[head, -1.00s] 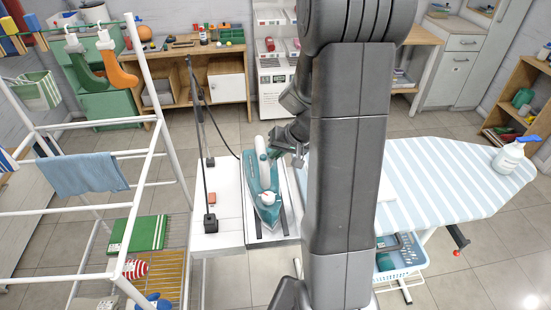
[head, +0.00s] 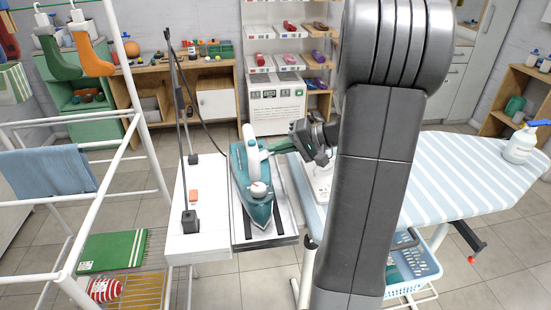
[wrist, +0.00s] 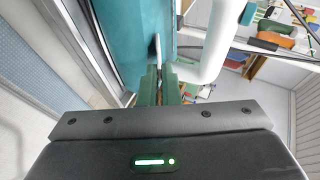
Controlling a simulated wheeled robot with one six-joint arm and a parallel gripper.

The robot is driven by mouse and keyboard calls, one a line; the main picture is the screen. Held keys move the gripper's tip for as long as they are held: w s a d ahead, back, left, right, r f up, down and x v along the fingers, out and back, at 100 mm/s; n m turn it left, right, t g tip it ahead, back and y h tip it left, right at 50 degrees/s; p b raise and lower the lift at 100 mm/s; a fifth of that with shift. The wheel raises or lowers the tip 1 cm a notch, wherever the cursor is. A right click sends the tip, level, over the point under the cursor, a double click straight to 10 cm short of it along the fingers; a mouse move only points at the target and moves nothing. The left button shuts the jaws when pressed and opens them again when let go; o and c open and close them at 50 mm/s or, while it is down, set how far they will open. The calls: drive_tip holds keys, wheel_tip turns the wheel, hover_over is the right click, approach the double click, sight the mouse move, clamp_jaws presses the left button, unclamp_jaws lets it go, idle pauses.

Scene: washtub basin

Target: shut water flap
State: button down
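The teal and white iron (head: 252,190) lies on a dark-edged rest at the left end of the ironing board, its pointed end toward me. My gripper (head: 270,151) reaches in from the right, its green fingertips beside the iron's upper part. In the wrist view, the fingertips (wrist: 160,74) are close together and look shut. A thin pale plate, apparently the water flap (wrist: 157,49), stands out from the teal body just past the fingertips. I cannot tell whether they touch it. The iron's white handle (wrist: 215,42) is to the right of them.
A white drying rack (head: 105,180) with a blue towel stands at the left. A white side shelf with a cord post (head: 190,221) is left of the iron. The striped ironing board (head: 440,170) extends right, with a spray bottle (head: 520,147) at its far end.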

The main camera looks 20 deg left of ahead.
drive_tip(key=shift+w+d+f+m+g+y+b, duration=0.15)
drive_tip(key=shift+f+m+g+y+b, duration=0.3)
drive_tip(key=shift+y+b, duration=0.45)
drive_tip(key=shift+w+d+f+m+g+y+b, duration=0.15)
drive_tip(key=shift+f+g+y+b, duration=0.1)
drive_tip(key=shift+f+y+b, duration=0.5)
drive_tip(key=shift+s+r+y+b, duration=0.1)
drive_tip(key=shift+r+y+b, duration=0.05)
drive_tip(key=shift+y+b, duration=0.15)
drive_tip(key=c, duration=1.9)
unclamp_jaws()
drive_tip(key=v, duration=1.3)
drive_tip(key=shift+d, duration=0.35)
